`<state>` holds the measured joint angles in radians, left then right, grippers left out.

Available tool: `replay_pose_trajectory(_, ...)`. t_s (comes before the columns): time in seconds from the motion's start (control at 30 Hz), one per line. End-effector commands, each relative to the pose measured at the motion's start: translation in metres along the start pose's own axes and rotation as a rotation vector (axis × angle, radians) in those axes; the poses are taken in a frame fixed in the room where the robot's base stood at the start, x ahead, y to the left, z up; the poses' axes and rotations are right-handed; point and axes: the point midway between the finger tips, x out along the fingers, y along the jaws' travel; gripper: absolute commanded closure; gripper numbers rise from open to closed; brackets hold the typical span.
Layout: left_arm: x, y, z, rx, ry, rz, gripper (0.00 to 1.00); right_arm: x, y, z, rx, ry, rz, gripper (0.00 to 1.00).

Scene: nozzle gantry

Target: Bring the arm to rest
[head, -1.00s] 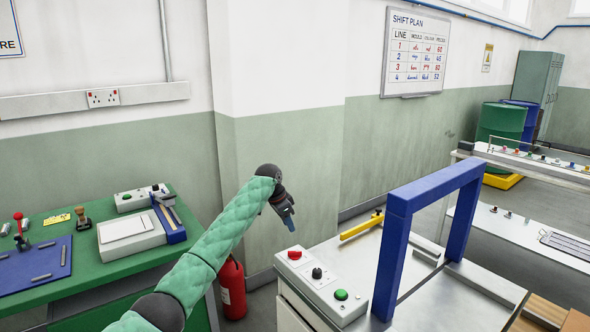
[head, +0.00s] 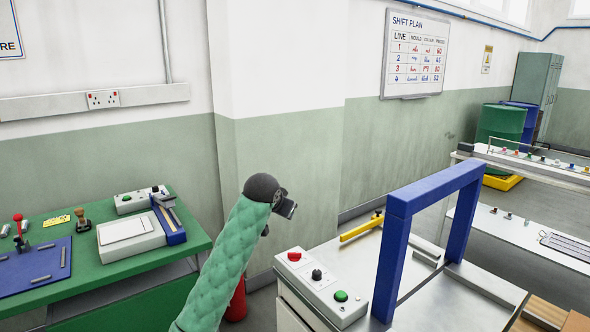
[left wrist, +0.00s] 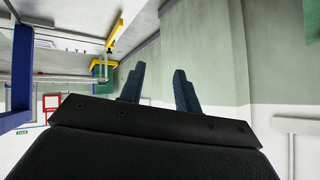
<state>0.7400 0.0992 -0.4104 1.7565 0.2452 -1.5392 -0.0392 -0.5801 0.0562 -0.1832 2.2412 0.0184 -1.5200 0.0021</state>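My left arm (head: 228,262), in a green quilted sleeve, rises from the bottom of the head view. Its dark wrist is in front of the pale wall corner, left of the gantry bench. The left gripper is mostly hidden behind the wrist there, and its fingers cannot be made out. In the left wrist view, the left gripper (left wrist: 159,70) shows two dark blue fingers standing apart with nothing between them. It is open and empty, clear of surfaces as far as I see. My right gripper is in neither view.
The gantry bench with a blue frame (head: 391,250) and a button box (head: 318,285) stands right of my arm. A green table (head: 185,257) is on the left. A red extinguisher (head: 238,300) is partly hidden behind the arm. A white shelf unit (head: 520,232) is farther right.

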Motion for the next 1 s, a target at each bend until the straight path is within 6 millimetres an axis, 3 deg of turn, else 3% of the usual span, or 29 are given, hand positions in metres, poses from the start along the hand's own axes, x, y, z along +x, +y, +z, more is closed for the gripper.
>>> replay_pose_trajectory(0.03, -0.001, 0.004, 0.018, -0.021, 0.003, -0.004, 0.67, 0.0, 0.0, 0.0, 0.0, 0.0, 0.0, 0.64)
replay_pose_trajectory(0.67, -0.025, 0.044, 0.228, -0.186, -0.057, -0.059, 0.67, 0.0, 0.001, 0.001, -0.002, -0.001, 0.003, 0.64)
replay_pose_trajectory(1.0, -0.042, 0.078, 0.351, -0.253, -0.167, -0.05, 0.67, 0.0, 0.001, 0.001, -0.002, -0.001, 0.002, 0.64)
